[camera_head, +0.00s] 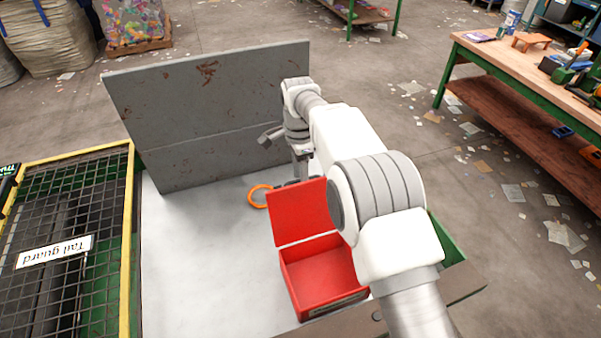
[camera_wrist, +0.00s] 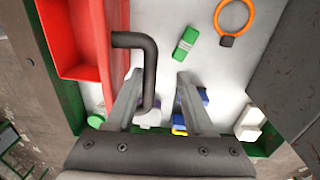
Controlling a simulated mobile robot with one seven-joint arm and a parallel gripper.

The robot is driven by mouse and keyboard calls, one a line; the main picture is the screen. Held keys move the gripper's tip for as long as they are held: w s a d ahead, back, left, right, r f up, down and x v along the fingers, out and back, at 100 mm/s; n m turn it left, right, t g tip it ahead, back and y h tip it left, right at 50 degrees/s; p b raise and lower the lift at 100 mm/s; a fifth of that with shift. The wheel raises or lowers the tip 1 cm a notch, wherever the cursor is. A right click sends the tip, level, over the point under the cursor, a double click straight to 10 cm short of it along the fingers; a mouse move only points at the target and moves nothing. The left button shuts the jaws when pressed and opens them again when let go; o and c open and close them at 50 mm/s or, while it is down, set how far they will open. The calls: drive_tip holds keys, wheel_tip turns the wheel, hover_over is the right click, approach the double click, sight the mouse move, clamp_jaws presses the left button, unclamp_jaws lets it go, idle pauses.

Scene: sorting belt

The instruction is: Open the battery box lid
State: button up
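The red battery box (camera_head: 325,278) stands on the white table top at the front right, and its inside looks empty. Its red lid (camera_head: 303,212) stands raised at the far side of the box, clearly open. My gripper (camera_head: 301,170) is behind the lid in the head view, its tips partly hidden. In the wrist view my gripper (camera_wrist: 159,75) is open. The dark bent lid handle (camera_wrist: 150,62) reaches out from the lid and lies close to the left finger, on its inner side. I cannot tell whether they touch. The box (camera_wrist: 80,72) fills the left side there.
A grey scuffed panel (camera_head: 205,115) stands at the table's back. An orange ring (camera_head: 258,196) lies near it. The wrist view shows a green block (camera_wrist: 185,42) and a white block (camera_wrist: 249,122). A yellow-framed mesh guard (camera_head: 130,230) borders the left. The table's middle is clear.

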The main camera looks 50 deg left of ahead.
wheel_tip(320, 180, up, 12)
drive_tip(key=shift+a+p, duration=0.35)
drive_tip(key=shift+a, duration=0.05)
idle(0.8)
